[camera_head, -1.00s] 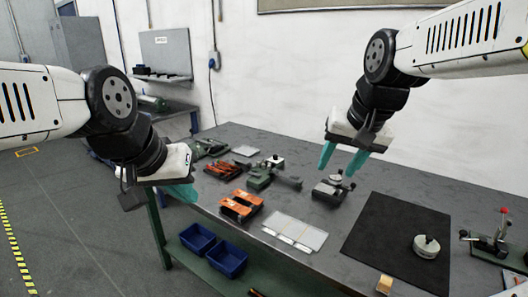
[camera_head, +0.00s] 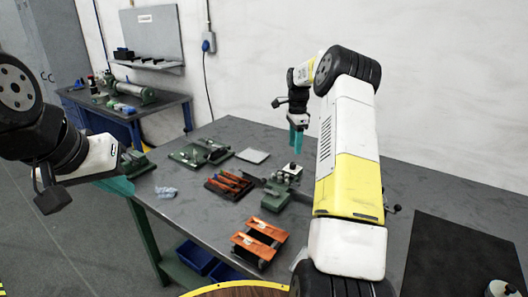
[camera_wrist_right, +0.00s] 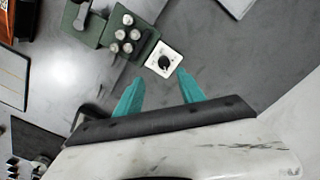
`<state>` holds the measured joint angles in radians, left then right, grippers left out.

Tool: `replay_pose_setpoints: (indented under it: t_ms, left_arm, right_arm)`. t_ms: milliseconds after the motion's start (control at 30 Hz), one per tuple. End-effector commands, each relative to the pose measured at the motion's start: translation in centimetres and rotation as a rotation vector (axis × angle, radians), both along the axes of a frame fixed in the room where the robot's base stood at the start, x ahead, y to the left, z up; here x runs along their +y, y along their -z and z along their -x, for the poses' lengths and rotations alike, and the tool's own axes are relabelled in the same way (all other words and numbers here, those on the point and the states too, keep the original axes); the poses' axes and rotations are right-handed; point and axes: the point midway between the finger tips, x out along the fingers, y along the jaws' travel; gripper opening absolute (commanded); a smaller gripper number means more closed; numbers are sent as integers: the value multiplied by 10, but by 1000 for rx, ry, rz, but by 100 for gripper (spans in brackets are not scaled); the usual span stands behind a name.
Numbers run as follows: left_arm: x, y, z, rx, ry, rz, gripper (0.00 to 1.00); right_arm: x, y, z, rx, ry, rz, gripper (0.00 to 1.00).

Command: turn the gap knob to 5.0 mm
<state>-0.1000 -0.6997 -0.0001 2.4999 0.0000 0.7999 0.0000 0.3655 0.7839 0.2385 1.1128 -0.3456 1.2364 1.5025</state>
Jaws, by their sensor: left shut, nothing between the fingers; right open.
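The gap knob (camera_wrist_right: 164,62) is a small black dial on a white square plate, at the end of a green device (camera_wrist_right: 135,40) with several round metal parts. In the head view the green device (camera_head: 281,192) stands on the bench, with the white block (camera_head: 292,170) at its upper end. My right gripper (camera_wrist_right: 158,80) is open, with its teal fingers pointing toward the knob plate and nothing between them. In the head view this gripper (camera_head: 297,150) hangs just above the white block. My left gripper (camera_head: 122,186) is shut and empty at the bench's left edge. The dial's reading is too small to tell.
Orange-handled tools (camera_head: 229,184), orange blocks (camera_head: 258,240), a green tray (camera_head: 199,153) and a grey plate (camera_head: 253,156) lie around the device. A black mat (camera_head: 455,255) lies at right. My right forearm hides part of the bench.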

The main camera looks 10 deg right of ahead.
Motion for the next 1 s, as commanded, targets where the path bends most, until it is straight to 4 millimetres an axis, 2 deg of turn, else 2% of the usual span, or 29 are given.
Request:
replay_pose_setpoints:
  t_ms: [133,600,767,1000]
  left_arm:
    - [0,0,0,0,0,0,0]
    - [0,0,0,0,0,0,0]
    - [0,0,0,0,0,0,0]
    - [0,0,0,0,0,0,0]
  right_arm:
    - [-6,15,-3,11,40,-5,46]
    - [-5,80,-3,10,37,-3,46]
    - [-5,87,-3,9,38,-3,46]
    - [-5,88,-3,9,38,-3,44]
